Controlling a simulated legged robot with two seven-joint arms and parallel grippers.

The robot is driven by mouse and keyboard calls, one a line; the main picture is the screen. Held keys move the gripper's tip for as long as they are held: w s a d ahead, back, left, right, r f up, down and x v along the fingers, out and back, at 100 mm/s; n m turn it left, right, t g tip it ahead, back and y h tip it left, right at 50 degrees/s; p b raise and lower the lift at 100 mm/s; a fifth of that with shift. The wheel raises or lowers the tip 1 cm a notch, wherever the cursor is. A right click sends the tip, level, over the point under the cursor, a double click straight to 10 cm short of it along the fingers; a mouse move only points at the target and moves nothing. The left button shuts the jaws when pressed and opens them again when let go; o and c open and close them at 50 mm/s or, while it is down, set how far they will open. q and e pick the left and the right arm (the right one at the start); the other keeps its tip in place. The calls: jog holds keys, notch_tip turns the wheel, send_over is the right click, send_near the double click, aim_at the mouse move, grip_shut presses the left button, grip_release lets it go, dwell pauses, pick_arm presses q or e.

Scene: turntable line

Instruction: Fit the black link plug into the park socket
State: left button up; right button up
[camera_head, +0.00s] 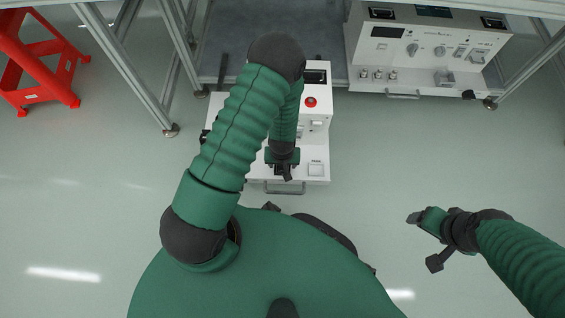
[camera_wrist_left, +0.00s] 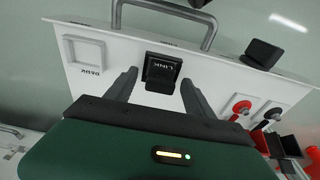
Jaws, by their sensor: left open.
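The black link plug (camera_wrist_left: 162,72), marked LINK, sits on the white panel in the left wrist view. My left gripper (camera_wrist_left: 158,88) is open, with one finger on each side of the plug and gaps showing. The park socket (camera_wrist_left: 86,53) is an empty pale square frame marked PARK, to the left of the plug in that view. In the head view the park socket (camera_head: 316,169) is just right of my left gripper (camera_head: 285,172), which hides the plug. My right gripper (camera_head: 418,222) hangs over the floor at the right; its opening is unclear.
The white console (camera_head: 320,147) has a red button (camera_head: 310,102) and a front handle (camera_head: 284,189). A second console (camera_head: 425,65) stands back right; a red stool (camera_head: 40,65) is far left.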

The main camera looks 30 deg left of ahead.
pick_arm(q)
jog(key=shift+f, duration=0.15)
jog(key=shift+c, duration=0.4)
grip_shut()
jog(key=shift+p, duration=0.3)
